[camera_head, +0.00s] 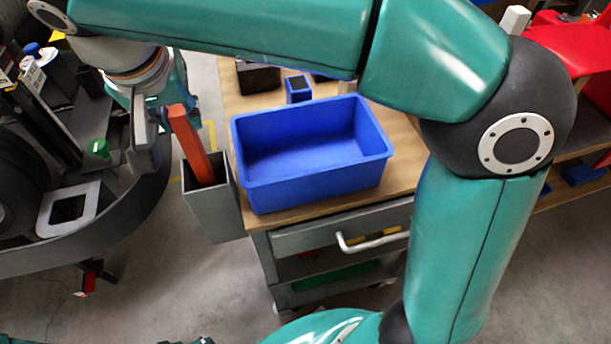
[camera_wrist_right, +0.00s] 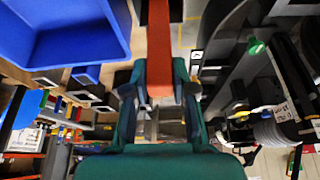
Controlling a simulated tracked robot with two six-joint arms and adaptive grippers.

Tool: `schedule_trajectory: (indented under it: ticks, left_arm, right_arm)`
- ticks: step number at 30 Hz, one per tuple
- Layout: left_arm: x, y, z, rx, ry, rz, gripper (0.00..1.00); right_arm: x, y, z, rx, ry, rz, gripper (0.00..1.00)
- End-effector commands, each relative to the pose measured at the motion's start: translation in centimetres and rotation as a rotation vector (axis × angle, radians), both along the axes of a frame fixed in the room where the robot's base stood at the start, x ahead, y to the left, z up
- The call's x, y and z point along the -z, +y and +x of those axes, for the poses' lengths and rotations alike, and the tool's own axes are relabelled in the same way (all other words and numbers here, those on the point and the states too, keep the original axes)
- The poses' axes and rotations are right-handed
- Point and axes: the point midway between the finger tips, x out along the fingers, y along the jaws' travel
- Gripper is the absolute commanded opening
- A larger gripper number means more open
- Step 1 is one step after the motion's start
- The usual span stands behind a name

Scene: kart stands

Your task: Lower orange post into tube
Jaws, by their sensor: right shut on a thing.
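The orange post (camera_head: 188,142) is a long bar, close to upright and slightly tilted in the head view. Its lower end shows within the open top of the grey square tube (camera_head: 214,208) at the cart's left side; how deep it reaches is hidden by the tube's wall. My right gripper (camera_head: 152,135) is shut on the post, above the tube's rim. In the right wrist view the post (camera_wrist_right: 160,45) runs between the two fingers of this gripper (camera_wrist_right: 160,88). My left gripper is out of view.
A blue bin (camera_head: 312,150) stands on the wooden cart top (camera_head: 222,75), right of the tube. A small blue box (camera_head: 298,88) sits behind it. A dark curved stand with a grey square-holed plate (camera_head: 68,208) is close on the left. Open floor (camera_head: 150,280) shows below.

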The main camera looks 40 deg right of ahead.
Motion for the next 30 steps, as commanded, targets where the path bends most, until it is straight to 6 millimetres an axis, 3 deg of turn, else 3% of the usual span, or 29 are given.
schedule_trajectory:
  ticks: [30]
  left_arm:
    - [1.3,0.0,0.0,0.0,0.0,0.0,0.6]
  right_arm:
    - [1.5,0.0,0.0,0.001,-0.001,0.001,0.0]
